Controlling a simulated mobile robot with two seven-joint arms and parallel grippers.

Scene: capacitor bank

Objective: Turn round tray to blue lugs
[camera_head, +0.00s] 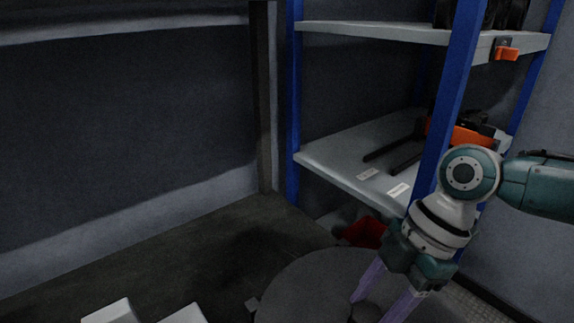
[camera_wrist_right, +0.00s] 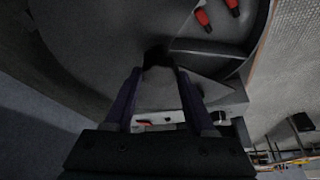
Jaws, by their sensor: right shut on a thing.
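The round grey tray (camera_head: 295,287) is at the bottom of the head view, cut off by the lower edge. It also fills the upper part of the right wrist view (camera_wrist_right: 90,45). My right gripper (camera_head: 382,298) reaches down over it with purple fingers. In the right wrist view my right gripper (camera_wrist_right: 160,88) is shut on a dark knob (camera_wrist_right: 157,56) of the tray; the fingers partly hide it. Two red lugs (camera_wrist_right: 218,14) lie in a tray compartment behind a dark divider. I see no blue lugs. My left gripper is out of view.
A shelf rack with blue posts (camera_head: 455,90) stands beside my right arm. Its middle shelf (camera_head: 335,150) holds a black and orange tool (camera_head: 460,134). A red bin (camera_head: 363,232) sits beneath.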

